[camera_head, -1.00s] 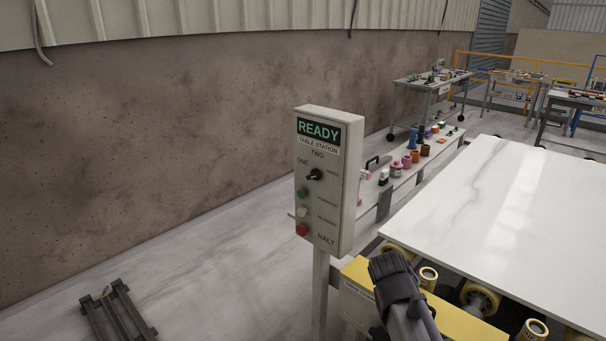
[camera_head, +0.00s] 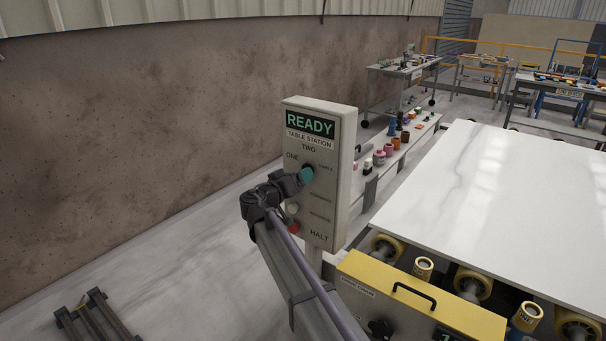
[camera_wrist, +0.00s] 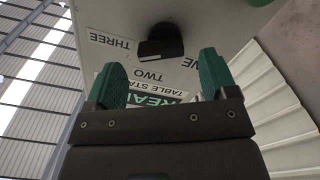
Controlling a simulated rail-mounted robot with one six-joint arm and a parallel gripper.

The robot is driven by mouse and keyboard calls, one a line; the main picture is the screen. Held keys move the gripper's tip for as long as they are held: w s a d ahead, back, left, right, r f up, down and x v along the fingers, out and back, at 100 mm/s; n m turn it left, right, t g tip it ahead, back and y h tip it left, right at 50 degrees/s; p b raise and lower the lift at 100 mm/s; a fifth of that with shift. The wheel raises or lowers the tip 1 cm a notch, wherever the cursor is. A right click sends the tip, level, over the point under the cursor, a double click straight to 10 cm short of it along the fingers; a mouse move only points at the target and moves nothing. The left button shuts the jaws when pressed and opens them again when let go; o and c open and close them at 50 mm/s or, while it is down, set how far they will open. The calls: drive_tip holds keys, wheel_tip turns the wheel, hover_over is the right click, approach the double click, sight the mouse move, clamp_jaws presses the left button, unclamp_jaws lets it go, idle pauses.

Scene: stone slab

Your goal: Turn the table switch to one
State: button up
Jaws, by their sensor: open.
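The table station panel (camera_head: 328,190) stands on a post and reads READY at its top. Its black switch knob (camera_wrist: 160,43) shows in the wrist view, with ONE to its right, TWO below and THREE to its left in that turned picture. A short white line marks its lower edge; I cannot tell which label it points to. My gripper (camera_head: 308,174) is at the panel face, over the knob in the head view, which hides most of it. In the wrist view my gripper (camera_wrist: 162,75) is open, its teal fingers apart, with the knob just ahead between them.
A red button (camera_head: 293,227) and a pale button (camera_head: 291,208) sit below the knob, near my arm. A yellow-topped box (camera_head: 420,298) and a white stone slab (camera_head: 500,200) on rollers stand to the right. The floor at left is mostly clear.

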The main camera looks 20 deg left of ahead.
drive_tip(key=x, duration=0.3)
drive_tip(key=shift+w, duration=0.2)
drive_tip(key=shift+c, duration=0.4)
drive_tip(key=c, duration=0.8)
drive_tip(key=shift+c, duration=0.2)
